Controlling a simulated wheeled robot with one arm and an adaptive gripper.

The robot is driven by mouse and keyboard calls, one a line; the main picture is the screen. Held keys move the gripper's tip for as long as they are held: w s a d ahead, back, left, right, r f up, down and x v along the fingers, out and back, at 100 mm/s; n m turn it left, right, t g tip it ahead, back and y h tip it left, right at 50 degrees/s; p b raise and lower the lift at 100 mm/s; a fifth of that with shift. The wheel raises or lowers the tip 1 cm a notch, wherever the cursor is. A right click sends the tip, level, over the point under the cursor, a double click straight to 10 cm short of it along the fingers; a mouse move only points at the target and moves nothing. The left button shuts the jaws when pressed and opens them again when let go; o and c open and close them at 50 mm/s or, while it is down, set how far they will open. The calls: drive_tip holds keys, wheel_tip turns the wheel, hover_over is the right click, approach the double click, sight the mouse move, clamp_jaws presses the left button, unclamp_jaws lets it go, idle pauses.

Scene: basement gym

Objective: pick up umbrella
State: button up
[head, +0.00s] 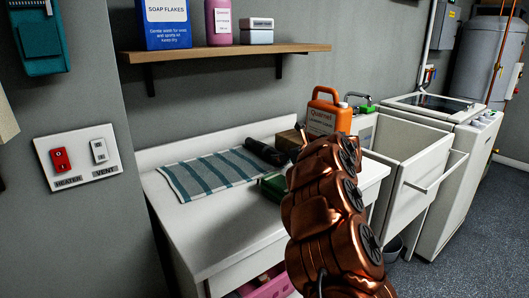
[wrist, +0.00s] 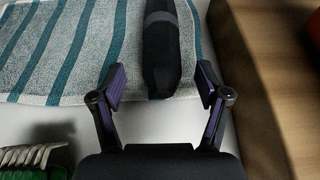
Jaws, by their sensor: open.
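The umbrella (head: 265,152) is a short black folded one, lying on the right part of a striped towel (head: 200,174) on the white worktop. In the wrist view the umbrella (wrist: 168,50) points up and down the picture, with a grey band round it. My gripper (wrist: 162,88) is open, with one finger on each side of the umbrella's near end. Nothing is held. I cannot tell how high the fingers are above it. In the head view my copper-coloured arm hides the gripper.
A wooden block (wrist: 270,80) stands close to the right finger. A green brush (wrist: 32,160) with pale bristles lies at lower left. An orange detergent jug (head: 328,112) stands behind. A shelf (head: 225,51) hangs above. Bare worktop (head: 215,230) lies in front of the towel.

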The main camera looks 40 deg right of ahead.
sight(277, 152)
drive_tip(key=shift+r+p+x, duration=0.2)
drive_tip(key=shift+p+x, duration=0.25)
drive_tip(key=shift+x, duration=2.65)
drive_tip(key=shift+d, duration=0.1)
clamp_jaws()
